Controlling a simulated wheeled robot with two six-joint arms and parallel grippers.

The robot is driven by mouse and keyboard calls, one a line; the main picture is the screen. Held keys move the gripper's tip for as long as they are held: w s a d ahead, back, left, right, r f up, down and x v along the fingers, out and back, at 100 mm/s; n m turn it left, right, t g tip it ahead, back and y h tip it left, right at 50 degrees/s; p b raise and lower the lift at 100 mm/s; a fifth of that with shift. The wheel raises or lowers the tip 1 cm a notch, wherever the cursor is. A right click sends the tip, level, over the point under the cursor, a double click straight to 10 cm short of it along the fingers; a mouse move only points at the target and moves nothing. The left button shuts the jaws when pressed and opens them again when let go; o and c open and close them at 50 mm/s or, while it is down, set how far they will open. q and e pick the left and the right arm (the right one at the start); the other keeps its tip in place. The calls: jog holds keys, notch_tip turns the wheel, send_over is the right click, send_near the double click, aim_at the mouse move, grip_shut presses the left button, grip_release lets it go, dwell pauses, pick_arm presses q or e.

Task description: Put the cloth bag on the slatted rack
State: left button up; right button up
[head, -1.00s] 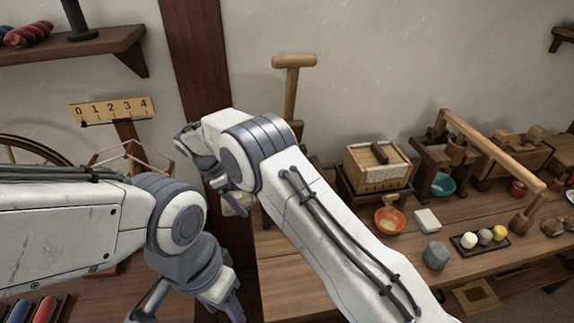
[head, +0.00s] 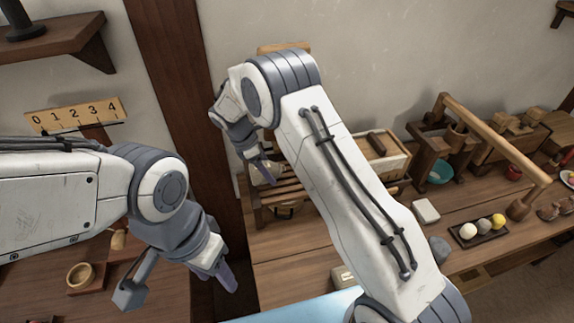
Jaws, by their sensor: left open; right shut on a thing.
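The slatted rack (head: 290,196) is a dark wooden stand with slats at the left end of the right-hand bench, partly hidden by my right arm. My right gripper (head: 264,166) is shut on the cloth bag (head: 268,174), a small pale shape mostly covered by the fingers. The bag is at the rack's top left part; I cannot tell whether it touches the slats. My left gripper (head: 226,278) is open and empty, pointing down over the gap between the two benches.
On the bench (head: 290,250), right of my arm, are a wooden press box (head: 385,165), a white block (head: 425,210), a grey stone (head: 438,249) and a tray of balls (head: 480,237). A wooden ring-shaped cup (head: 82,276) stands on the left bench.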

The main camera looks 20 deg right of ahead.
jog(key=shift+d, duration=1.25)
jog(key=d+p, duration=0.1)
jog(key=d, duration=0.3)
jog(key=shift+s+r, duration=0.1)
jog(key=shift+s, duration=0.05)
jog(key=shift+a+f+p, duration=0.2)
jog(key=shift+f+p, duration=0.1)
jog(key=shift+f, duration=0.6)
jog(key=shift+a+f, duration=0.1)
jog(key=o, duration=1.3)
jog(key=shift+o, duration=0.2)
